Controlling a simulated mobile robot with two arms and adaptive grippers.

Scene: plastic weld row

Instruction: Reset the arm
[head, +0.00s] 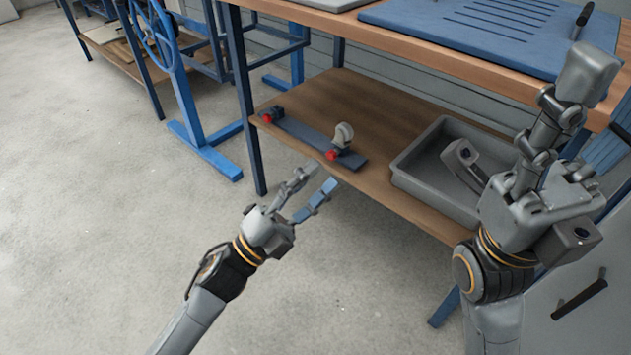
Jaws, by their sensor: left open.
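My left gripper (322,176) is open, with its two fingers spread and nothing visible between them. Its fingertips show in front of the front edge of the wooden lower shelf (340,100); whether they touch it I cannot tell. My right gripper (588,78) stands raised at the right, its finger pointing up in front of the tabletop edge. Its fingers overlap from this angle, so its opening is hidden. I see nothing held in it.
On the shelf lie a grey bar with red knobs (300,137) and a grey tray (425,200). A blue plate (470,35) lies on the bench top. A blue stand with a handwheel (190,110) is at left. The floor (90,230) at lower left is clear.

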